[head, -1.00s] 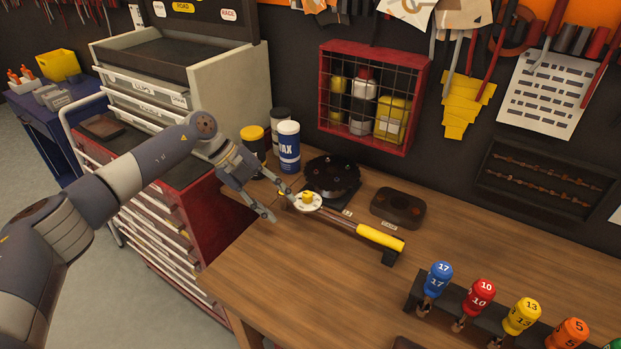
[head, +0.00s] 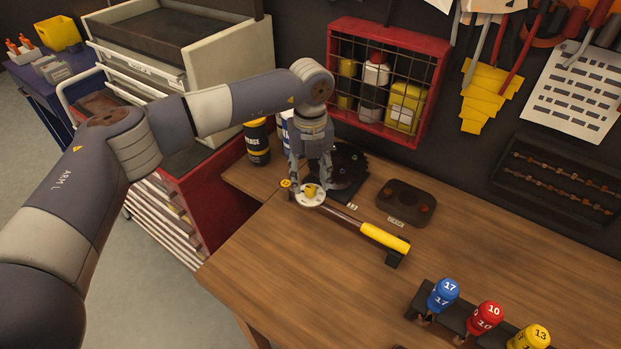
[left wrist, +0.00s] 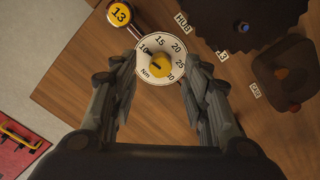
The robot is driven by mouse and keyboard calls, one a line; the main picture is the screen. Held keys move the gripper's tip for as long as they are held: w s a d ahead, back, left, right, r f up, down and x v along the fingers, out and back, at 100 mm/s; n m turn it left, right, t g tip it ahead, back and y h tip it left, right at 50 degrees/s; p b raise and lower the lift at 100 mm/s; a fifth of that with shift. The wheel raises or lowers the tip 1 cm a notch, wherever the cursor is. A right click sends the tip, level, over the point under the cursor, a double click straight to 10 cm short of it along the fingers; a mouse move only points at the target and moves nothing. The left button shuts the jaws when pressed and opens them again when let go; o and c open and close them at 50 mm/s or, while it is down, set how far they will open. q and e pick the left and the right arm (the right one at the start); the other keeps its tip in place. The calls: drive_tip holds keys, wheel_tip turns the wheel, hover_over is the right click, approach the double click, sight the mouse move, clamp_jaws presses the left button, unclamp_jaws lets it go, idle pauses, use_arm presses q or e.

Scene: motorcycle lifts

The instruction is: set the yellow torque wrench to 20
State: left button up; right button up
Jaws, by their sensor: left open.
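The torque wrench lies on the wooden bench, with its yellow handle (head: 385,238) toward the right and a round white dial (head: 316,203) at its left end. In the left wrist view the dial (left wrist: 176,46) reads 10, 15, 20, 25, 30 and Nm around a yellow knob (left wrist: 160,67). A dark mark on the knob seems to point left, near the 10 side; its exact reading is unclear.
A dark toothed disc (head: 348,166) and a dark tray (head: 406,203) lie close behind the wrench. Bottles stand left of the disc. A rack of numbered coloured handles (head: 443,294) is at the front right.

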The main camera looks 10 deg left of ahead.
sight(311, 188)
use_arm(q)
drive_tip(key=shift+f+p, duration=0.35)
drive_tip(key=shift+f, duration=1.1)
drive_tip(key=shift+c, duration=0.9)
clamp_jaws()
use_arm(e)
drive_tip(key=shift+w+a+r, duration=0.25)
drive_tip(key=shift+w+r, duration=0.2)
drive_tip(key=shift+r, duration=0.05)
drive_tip(key=shift+f, duration=0.2)
